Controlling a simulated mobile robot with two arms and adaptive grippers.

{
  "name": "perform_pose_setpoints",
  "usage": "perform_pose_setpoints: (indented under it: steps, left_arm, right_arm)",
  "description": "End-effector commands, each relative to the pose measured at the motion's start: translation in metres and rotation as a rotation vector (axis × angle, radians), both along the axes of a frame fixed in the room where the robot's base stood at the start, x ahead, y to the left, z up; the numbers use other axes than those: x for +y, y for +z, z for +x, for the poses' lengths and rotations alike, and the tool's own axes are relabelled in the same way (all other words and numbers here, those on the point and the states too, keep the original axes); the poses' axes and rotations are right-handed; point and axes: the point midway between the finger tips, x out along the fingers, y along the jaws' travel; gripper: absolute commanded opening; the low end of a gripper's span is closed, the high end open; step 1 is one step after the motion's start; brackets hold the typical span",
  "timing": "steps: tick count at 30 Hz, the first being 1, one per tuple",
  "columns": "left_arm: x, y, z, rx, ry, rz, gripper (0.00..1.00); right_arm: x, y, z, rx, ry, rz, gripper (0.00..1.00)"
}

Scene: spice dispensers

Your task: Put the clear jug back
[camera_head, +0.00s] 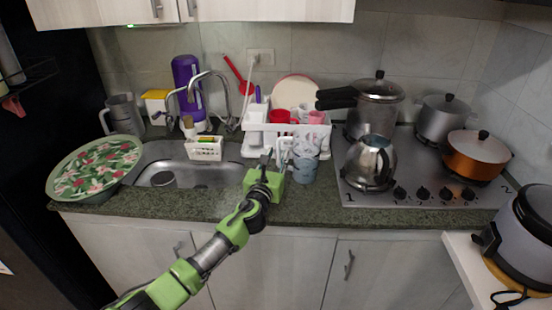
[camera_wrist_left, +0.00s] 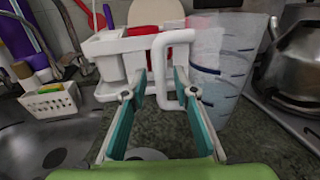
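The clear jug (camera_head: 305,162) stands on the counter in front of the dish rack, translucent with a bluish tint low on its side and a handle facing left. In the left wrist view the jug (camera_wrist_left: 222,68) is at upper right, with its white handle (camera_wrist_left: 160,70) near the picture's middle. My left gripper (camera_head: 267,164) is just left of the jug. In the left wrist view my left gripper (camera_wrist_left: 160,92) is open, its two fingers spread to either side of the handle; I cannot tell whether they touch it. My right gripper is not in view.
The white dish rack (camera_head: 258,140) holds red cups and a plate behind the jug. A steel kettle (camera_head: 371,162) stands on the stove to the right. The sink (camera_head: 190,175) and a white sponge basket (camera_head: 204,149) are to the left.

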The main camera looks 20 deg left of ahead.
Motion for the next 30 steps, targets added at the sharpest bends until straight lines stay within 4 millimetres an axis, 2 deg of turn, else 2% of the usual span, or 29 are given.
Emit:
perform_pose_setpoints:
  steps: [3, 7, 21, 25, 30]
  left_arm:
    - [0.0, 0.004, -0.001, 0.0, 0.0, 0.001, 0.27]
    - [-0.001, 0.003, -0.017, 0.0, -0.001, 0.003, 0.27]
    - [-0.009, 0.001, -0.102, 0.0, -0.002, 0.001, 0.27]
    - [-0.01, 0.002, -0.114, 0.0, -0.001, 0.001, 0.27]
    - [-0.01, 0.003, -0.12, 0.0, 0.0, 0.0, 0.27]
  right_arm:
    - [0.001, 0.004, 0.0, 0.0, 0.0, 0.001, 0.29]
    - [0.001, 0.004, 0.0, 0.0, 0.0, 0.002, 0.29]
    - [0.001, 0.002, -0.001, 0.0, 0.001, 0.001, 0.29]
    - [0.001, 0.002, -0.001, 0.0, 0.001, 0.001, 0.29]
    - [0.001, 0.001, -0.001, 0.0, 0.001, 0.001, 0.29]
